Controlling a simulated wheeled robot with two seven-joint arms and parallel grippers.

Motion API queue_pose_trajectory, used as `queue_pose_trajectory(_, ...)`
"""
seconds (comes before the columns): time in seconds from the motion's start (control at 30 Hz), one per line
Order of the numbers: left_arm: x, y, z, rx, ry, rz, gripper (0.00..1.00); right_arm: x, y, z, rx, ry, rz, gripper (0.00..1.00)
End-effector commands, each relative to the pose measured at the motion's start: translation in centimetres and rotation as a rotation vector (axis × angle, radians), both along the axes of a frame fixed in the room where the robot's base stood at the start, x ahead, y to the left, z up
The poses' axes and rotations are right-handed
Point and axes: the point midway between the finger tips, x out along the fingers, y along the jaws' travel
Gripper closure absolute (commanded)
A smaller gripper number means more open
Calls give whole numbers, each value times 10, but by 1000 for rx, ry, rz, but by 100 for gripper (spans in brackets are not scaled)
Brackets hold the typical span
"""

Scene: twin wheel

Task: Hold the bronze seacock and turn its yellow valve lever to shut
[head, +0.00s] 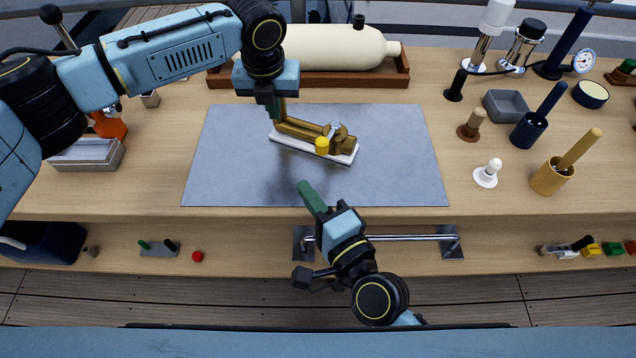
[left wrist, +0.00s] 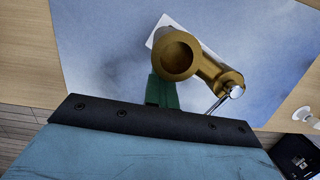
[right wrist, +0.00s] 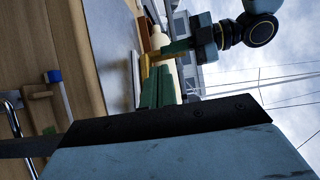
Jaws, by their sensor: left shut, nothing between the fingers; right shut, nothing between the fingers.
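The bronze seacock (head: 300,130) lies on a white base plate (head: 343,158) on the grey mat. Its yellow lever end (head: 322,146) shows near the middle of its front side. In the left wrist view the seacock's round open mouth (left wrist: 176,57) faces the camera, and a silver rod (left wrist: 222,101) sticks out beside the body. My left gripper (head: 274,110) is shut and empty at the seacock's left end; I cannot tell whether it touches. My right gripper (head: 305,187) is shut and empty, in front of the seacock near the mat's front edge, apart from it.
A cream cylinder (head: 335,47) lies in a wooden cradle behind the mat. Cups, a lamp and small fittings stand on the right, including a yellow mug (head: 550,178). A metal rail (head: 405,238) runs below the front edge. The mat's right part (head: 405,165) is clear.

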Motion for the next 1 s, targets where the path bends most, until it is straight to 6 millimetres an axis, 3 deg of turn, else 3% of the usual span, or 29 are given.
queue_pose_trajectory(0.37,0,0,0,0,0,0,100,-5,-3,-1,-2,1,1,100)
queue_pose_trajectory(0.8,0,0,0,0,0,0,100,-75,-45,-1,-5,2,4,100)
queue_pose_trajectory(1.0,0,0,0,0,0,0,100,-96,-59,-1,-2,1,2,100)
